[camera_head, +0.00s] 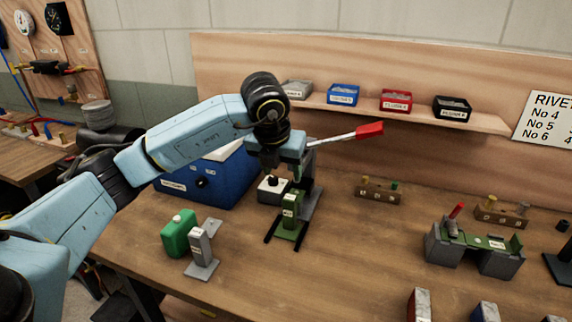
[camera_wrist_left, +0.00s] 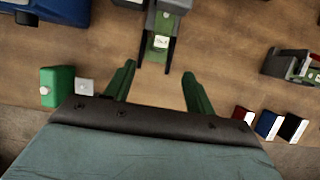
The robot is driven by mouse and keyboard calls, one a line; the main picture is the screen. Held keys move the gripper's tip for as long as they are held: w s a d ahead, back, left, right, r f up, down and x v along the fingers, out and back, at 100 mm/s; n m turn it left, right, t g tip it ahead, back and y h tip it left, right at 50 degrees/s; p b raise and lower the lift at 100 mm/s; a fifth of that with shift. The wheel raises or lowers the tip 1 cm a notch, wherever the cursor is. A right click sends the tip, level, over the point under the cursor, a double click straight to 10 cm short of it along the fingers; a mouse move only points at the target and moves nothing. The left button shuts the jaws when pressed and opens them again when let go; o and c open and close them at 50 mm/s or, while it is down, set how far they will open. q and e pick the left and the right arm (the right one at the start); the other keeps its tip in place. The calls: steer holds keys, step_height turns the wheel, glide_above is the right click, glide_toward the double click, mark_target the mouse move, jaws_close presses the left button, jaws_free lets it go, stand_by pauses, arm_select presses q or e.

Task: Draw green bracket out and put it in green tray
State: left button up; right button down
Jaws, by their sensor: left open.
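A green piece with a white label (camera_head: 289,226) sits low between two dark rails of a grey press-like stand. It also shows in the left wrist view (camera_wrist_left: 160,43). A second green strip with a label (camera_head: 478,240) lies across a grey fixture at the right. I cannot tell for sure which green piece is the bracket, and I make out no clear green tray. My left gripper (camera_wrist_left: 159,72) is open and empty, its two green fingers apart, with the labelled green piece beyond the fingertips. In the head view the wrist hangs over the press. My right gripper is not in view.
A red-handled lever (camera_head: 368,131) sticks out to the right beside my wrist. A blue box (camera_head: 215,180) stands behind my arm. A green canister (camera_head: 178,235) and a grey upright block (camera_head: 201,250) stand front left.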

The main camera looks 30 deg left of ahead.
arm_select(q)
glide_toward(289, 199)
steer(key=x, duration=1)
steer(key=shift+w+f, duration=0.15)
steer(key=shift+w, duration=0.05)
steer(key=shift+c, duration=0.4)
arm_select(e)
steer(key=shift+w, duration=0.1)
arm_select(q)
jaws_close()
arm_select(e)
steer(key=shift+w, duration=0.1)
